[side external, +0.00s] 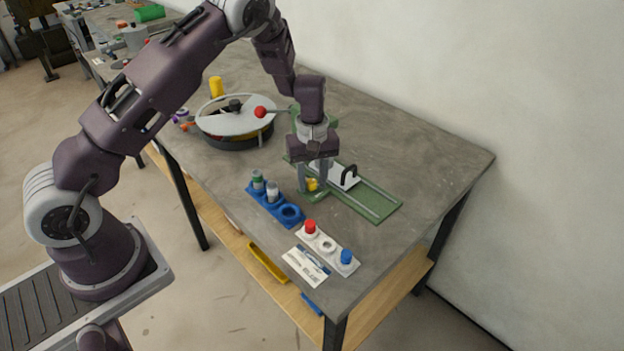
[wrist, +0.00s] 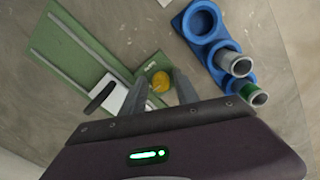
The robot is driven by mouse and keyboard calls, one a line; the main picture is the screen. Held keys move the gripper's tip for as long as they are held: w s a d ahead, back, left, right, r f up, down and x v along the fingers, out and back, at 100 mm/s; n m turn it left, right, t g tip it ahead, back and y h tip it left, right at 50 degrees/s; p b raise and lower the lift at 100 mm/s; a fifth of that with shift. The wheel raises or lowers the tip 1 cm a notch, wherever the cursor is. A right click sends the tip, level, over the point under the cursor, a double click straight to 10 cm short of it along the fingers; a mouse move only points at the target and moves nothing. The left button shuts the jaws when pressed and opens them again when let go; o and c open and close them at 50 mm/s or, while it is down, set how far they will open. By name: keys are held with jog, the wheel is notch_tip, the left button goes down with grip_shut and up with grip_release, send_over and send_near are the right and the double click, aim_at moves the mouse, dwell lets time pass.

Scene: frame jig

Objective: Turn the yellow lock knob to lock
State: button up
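The yellow lock knob (side external: 312,185) sits at the near left end of the green frame jig (side external: 375,203). My gripper (side external: 311,184) points down over it. In the wrist view, the knob (wrist: 160,82) lies between the two spread fingertips (wrist: 161,78), with a small gap showing around it. Whether a finger touches it I cannot tell. A white plate with a black handle (side external: 349,176) sits on the jig just right of the gripper. In the wrist view, the black handle (wrist: 101,94) is left of the fingers, and part of the plate is hidden by my gripper.
A blue holder (side external: 290,213) with two vials stands close left of the gripper. A white panel with red (side external: 310,227) and blue (side external: 346,257) buttons and a printed card (side external: 306,266) lie in front. A round grey-lidded drum (side external: 233,120) stands behind left. The table's right side is clear.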

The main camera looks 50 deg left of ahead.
aim_at(312, 182)
jog(key=shift+o, duration=0.3)
jog(key=shift+r, duration=0.1)
notch_tip(312, 182, up, 7)
jog(key=shift+f, duration=0.15)
